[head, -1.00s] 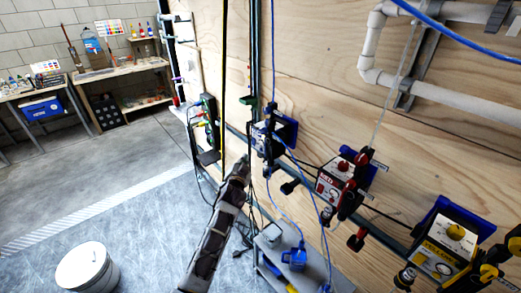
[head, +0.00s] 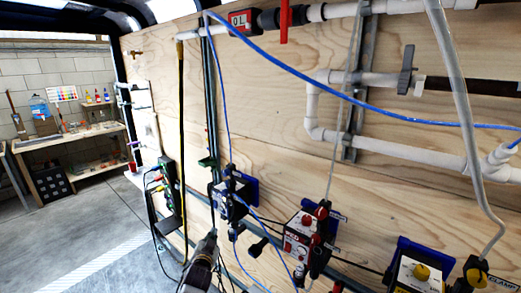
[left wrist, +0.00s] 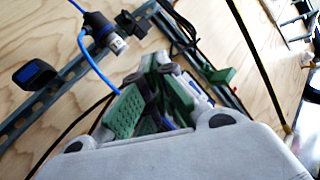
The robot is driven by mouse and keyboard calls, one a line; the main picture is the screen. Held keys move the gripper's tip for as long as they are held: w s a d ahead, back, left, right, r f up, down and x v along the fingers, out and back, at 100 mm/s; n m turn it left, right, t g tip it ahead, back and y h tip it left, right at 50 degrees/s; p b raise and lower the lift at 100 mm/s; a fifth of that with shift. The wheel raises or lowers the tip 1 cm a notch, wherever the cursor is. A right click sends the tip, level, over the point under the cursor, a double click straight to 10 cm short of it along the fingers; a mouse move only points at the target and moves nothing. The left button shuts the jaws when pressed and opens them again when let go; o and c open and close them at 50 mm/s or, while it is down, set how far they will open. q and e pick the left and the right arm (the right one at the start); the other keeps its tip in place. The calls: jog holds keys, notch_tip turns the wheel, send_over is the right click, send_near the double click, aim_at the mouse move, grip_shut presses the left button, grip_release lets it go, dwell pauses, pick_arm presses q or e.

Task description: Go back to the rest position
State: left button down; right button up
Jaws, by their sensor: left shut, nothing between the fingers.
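My left gripper (head: 211,236) shows low in the head view, left of centre, in front of the plywood wall. It points up toward the blue-backed wall unit with a blue cable (head: 233,196), but I cannot tell the gap between them. In the left wrist view its green-padded fingers (left wrist: 150,103) are shut with nothing held. My right gripper is not in view.
A red-faced control box (head: 302,232) and a yellow-knobbed box (head: 420,273) hang on the wall rail to the right. White pipes (head: 400,147) and blue hose cross the wall above. The grey floor (head: 90,235) at left is open, with a workbench (head: 70,138) beyond.

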pick_arm(q)
jog(key=s+d+f+n+g+h, duration=0.1)
jog(key=s+f+g, duration=0.1)
jog(key=f, duration=0.9)
jog(key=s+d+f+g+h, duration=0.1)
jog(key=s+d+f+g, duration=0.15)
jog(key=f, duration=0.75)
jog(key=s+a+f+n+g, duration=0.1)
jog(key=s+f, duration=0.6)
jog(key=f, duration=0.2)
jog(key=s+a+f+g, duration=0.1)
jog(key=s+f+g, duration=0.1)
jog(key=s+f, duration=0.65)
jog(key=s+a+f+g, duration=0.2)
jog(key=s+f, duration=0.4)
jog(key=s, duration=0.9)
jog(key=s+a+f+g, duration=0.3)
jog(key=s+f, duration=0.4)
jog(key=s, duration=0.7)
jog(key=s+a+f+g+y, duration=0.1)
jog(key=s+f, duration=0.6)
jog(key=s, duration=0.8)
jog(key=shift+s+a+f+n+g, duration=0.15)
jog(key=shift+s+a+n+g, duration=0.2)
jog(key=shift+a+g, duration=0.35)
